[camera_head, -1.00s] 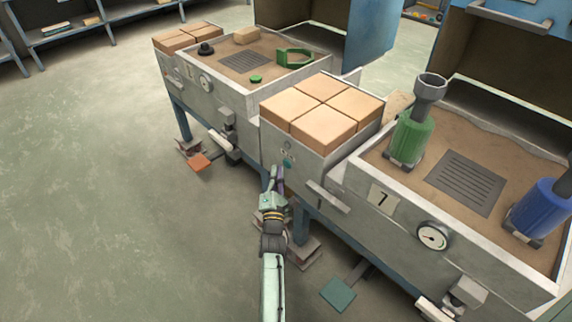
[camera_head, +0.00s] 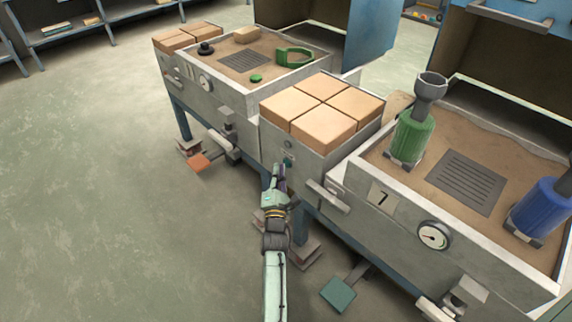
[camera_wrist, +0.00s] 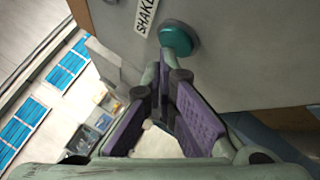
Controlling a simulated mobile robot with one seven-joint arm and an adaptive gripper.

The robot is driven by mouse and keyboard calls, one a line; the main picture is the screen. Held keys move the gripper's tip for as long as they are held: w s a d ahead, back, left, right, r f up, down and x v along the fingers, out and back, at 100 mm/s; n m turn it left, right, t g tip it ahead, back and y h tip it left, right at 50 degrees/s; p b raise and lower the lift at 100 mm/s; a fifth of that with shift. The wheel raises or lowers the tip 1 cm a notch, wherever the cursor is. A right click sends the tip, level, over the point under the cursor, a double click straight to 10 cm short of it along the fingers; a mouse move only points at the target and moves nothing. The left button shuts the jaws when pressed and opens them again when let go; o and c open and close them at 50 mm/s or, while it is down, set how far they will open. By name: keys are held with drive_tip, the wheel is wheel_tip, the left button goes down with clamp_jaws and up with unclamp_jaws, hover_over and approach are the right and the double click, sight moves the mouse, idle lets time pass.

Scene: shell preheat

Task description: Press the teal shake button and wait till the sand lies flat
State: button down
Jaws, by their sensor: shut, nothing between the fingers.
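The teal shake button (camera_wrist: 176,39) is on the grey front panel, beside a label reading SHAKE (camera_wrist: 145,16) in the wrist view. In the head view the button (camera_head: 287,162) shows below the tan blocks. My gripper (camera_head: 279,167) is shut and empty, its tip just below the button. In the wrist view the fingertips (camera_wrist: 163,58) lie at the button's lower edge; I cannot tell whether they touch it. The sand (camera_head: 497,137) in the right-hand box has a raised, uneven edge along its back. A grate (camera_head: 466,182) lies in it.
A green canister (camera_head: 412,139) and a blue canister (camera_head: 541,208) stand in the right box. Tan blocks (camera_head: 322,105) top the middle unit. A gauge (camera_head: 434,235) and a teal pedal (camera_head: 338,295) are at lower right. The left floor is clear.

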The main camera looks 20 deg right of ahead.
drive_tip(key=shift+w+d, duration=0.15)
drive_tip(key=shift+d, duration=0.3)
idle(0.8)
drive_tip(key=shift+a, duration=0.1)
drive_tip(key=shift+s+a+p, duration=0.3)
drive_tip(key=shift+a+p, duration=0.05)
drive_tip(key=shift+a, duration=0.35)
drive_tip(key=shift+a, duration=0.15)
drive_tip(key=shift+s+a+p, duration=0.3)
drive_tip(key=shift+a+p, duration=0.25)
drive_tip(key=shift+a, duration=0.2)
drive_tip(key=shift+s+a+p, duration=0.25)
drive_tip(key=shift+a+p, duration=0.3)
drive_tip(key=shift+a, duration=0.2)
drive_tip(key=shift+s+a+p, duration=0.3)
drive_tip(key=shift+a+p, duration=0.25)
drive_tip(key=shift+a, duration=0.2)
